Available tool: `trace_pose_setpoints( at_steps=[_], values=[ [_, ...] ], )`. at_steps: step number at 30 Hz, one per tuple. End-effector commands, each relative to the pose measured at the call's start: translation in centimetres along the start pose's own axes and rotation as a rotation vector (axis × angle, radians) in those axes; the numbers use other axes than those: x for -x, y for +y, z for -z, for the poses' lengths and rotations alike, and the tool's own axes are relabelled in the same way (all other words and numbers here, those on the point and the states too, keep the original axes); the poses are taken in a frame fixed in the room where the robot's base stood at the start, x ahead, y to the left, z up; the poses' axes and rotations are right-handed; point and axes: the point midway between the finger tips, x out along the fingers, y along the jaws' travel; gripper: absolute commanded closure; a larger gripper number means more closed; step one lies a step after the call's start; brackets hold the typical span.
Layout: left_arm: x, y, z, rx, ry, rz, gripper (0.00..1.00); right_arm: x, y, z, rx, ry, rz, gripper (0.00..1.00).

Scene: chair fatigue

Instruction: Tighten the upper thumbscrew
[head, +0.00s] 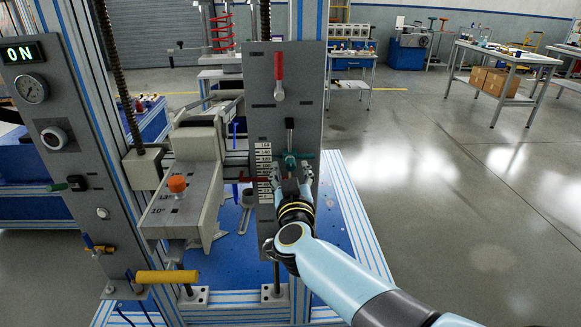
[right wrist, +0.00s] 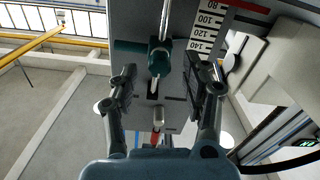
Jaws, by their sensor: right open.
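The upper thumbscrew, a dark green one with a crossbar (head: 290,158), sits on the front of the grey upright plate (head: 262,115). It also shows in the right wrist view (right wrist: 159,56), where its bar sticks out to the left. A red bar (head: 250,179) lies lower on the plate. My right gripper (head: 292,173) is open and empty, just below the green thumbscrew in the head view. In the right wrist view its two fingers (right wrist: 164,86) stand apart, with the thumbscrew beyond and between them. I see no contact. My left gripper is not in view.
A scale strip (head: 263,160) runs beside the thumbscrew. A red-handled lever (head: 279,75) is higher on the plate. A grey block with an orange knob (head: 177,184) stands to the left, near a yellow roller (head: 167,277).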

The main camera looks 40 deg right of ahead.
Motion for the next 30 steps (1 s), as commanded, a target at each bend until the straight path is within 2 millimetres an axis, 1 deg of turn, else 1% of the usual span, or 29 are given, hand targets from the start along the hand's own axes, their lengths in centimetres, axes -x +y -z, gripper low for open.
trace_pose_setpoints(
  at_steps=[1,3,6,15,17,26,27,30],
  values=[
    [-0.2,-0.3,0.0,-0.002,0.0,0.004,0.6,-0.8,-0.1,0.0,0.001,0.001,0.0,0.53],
    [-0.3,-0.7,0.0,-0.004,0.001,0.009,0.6,-1.6,-0.1,-0.1,0.001,0.001,0.001,0.53],
    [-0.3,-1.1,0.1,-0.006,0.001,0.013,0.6,-2.3,0.0,-0.1,0.002,0.0,0.001,0.53],
    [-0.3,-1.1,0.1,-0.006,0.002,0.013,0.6,-2.5,0.0,0.0,0.0,0.0,0.001,0.53],
    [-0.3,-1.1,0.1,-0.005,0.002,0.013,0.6,-2.5,0.0,0.0,0.0,0.0,0.001,0.59],
    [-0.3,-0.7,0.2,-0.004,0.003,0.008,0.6,-2.5,0.0,0.0,0.0,0.0,0.001,0.98],
    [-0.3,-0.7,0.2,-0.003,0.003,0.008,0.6,-2.5,0.0,0.0,0.0,0.0,0.001,1.0],
    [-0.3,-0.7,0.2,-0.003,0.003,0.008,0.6,-2.5,0.0,0.0,0.0,-0.001,0.001,1.0]
  ],
)
